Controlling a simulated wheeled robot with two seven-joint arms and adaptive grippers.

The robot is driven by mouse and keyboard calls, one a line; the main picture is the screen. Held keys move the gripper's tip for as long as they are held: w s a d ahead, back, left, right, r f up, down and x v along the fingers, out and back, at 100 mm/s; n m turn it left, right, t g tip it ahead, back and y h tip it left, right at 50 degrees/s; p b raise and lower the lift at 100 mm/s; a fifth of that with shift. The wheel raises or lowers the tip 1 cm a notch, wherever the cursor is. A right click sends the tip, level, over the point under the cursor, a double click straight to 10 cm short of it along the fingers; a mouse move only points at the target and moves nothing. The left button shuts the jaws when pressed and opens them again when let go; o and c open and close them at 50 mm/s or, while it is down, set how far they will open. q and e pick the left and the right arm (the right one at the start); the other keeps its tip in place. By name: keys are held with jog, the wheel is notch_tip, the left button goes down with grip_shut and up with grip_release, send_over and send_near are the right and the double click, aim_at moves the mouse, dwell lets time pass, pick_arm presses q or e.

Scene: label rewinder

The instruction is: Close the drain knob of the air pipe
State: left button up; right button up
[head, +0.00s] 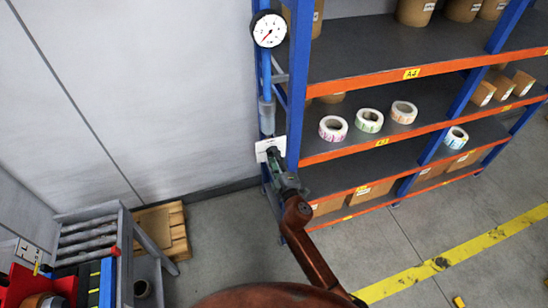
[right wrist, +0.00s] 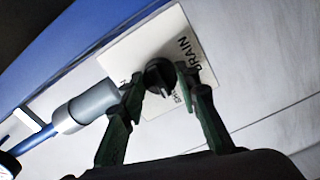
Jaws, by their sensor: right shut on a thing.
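The drain knob (right wrist: 160,75) is a small black knob in front of a white plate with DRAIN lettering (right wrist: 190,50). The plate also shows in the head view (head: 268,146), on the blue air pipe beside the shelf post. My right gripper (right wrist: 156,82) has its two dark green fingers on either side of the knob, shut on it. In the head view my right gripper (head: 272,156) reaches up to the plate and hides the knob. My left gripper is not in view.
A grey cylinder (right wrist: 94,103) sits on the pipe close to the fingers. A round gauge (head: 269,29) is above. The blue and orange shelf (head: 350,150) with label rolls stands close on the right. The wall (head: 150,90) is behind.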

jog(key=shift+a+n, duration=0.1)
jog(key=shift+n, duration=0.3)
jog(key=o, duration=1.2)
jog(key=shift+c, duration=0.2)
jog(key=v, duration=1.2)
